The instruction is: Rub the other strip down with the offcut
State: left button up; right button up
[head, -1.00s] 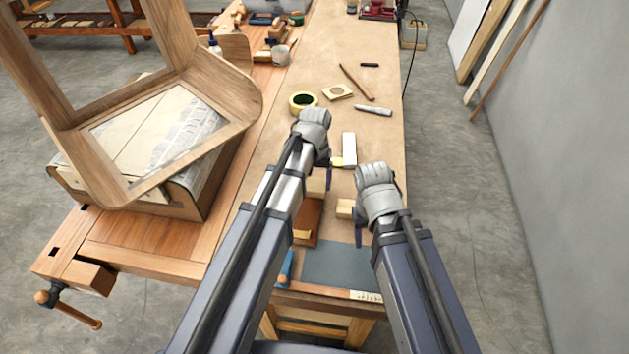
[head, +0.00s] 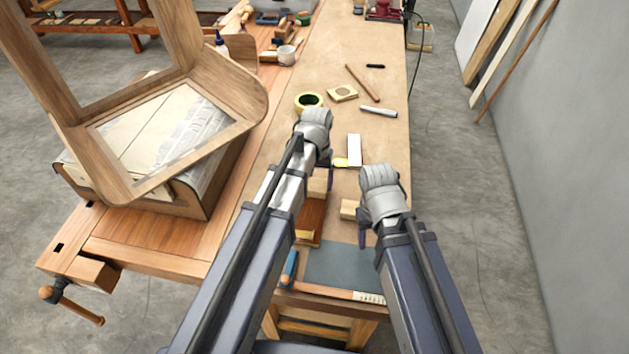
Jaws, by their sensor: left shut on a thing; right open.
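My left gripper (head: 328,180) points down over the bench, mostly hidden behind its own wrist. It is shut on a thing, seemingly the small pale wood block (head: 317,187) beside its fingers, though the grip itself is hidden. My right gripper (head: 362,232) is open, low over the bench at the right. A second pale block (head: 348,209) shows just left of it; I cannot tell whether they touch. A reddish-brown wooden piece (head: 311,215) lies under the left arm, largely covered. I cannot make out for certain which piece is the other strip.
The bench (head: 386,140) holds a tape roll (head: 308,102), a square pale piece (head: 342,93), a white-and-yellow tool (head: 354,149) and a grey mat (head: 345,265). A brush (head: 368,297) lies at the near edge. A large curved wooden frame (head: 235,85) stands left.

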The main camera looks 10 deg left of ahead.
pick_arm(q)
jog(key=shift+d, duration=0.45)
jog(key=shift+a, duration=0.1)
jog(key=shift+a, duration=0.7)
jog(key=shift+d, duration=0.15)
jog(key=shift+d, duration=0.65)
jog(key=shift+a, duration=0.15)
jog(key=shift+a, duration=0.65)
